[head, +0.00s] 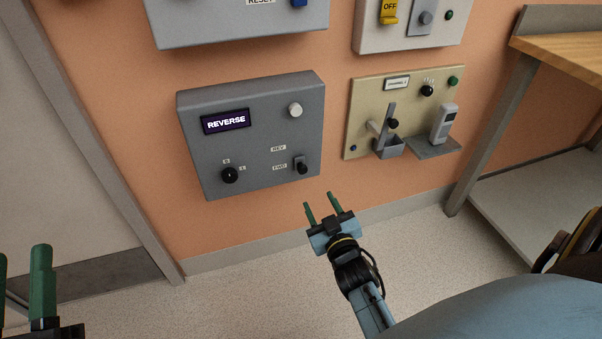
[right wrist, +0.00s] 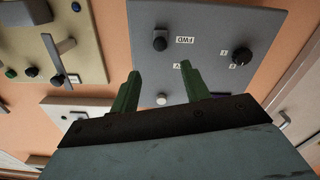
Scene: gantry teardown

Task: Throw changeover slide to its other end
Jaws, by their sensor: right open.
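The changeover slide (head: 302,168) is a black knob on a short grey slot, low on the right of a grey wall box (head: 250,110). It stands at the lower end, beside the FWD label; the REV label is above it. In the right wrist view the slide knob (right wrist: 160,43) shows beside FWD, upside down. The box's display (head: 226,121) reads REVERSE. My right gripper (head: 320,199) is open and empty, its green fingers below and apart from the slide. My left gripper (head: 22,252) is at the lower left edge, fingers apart, partly cut off.
The box also has a black rotary knob (head: 230,175) and a white button (head: 295,110). A beige panel (head: 366,90) with a lever and a holder is to the right. A wooden-topped bench (head: 570,48) stands farther right. The floor below the box is clear.

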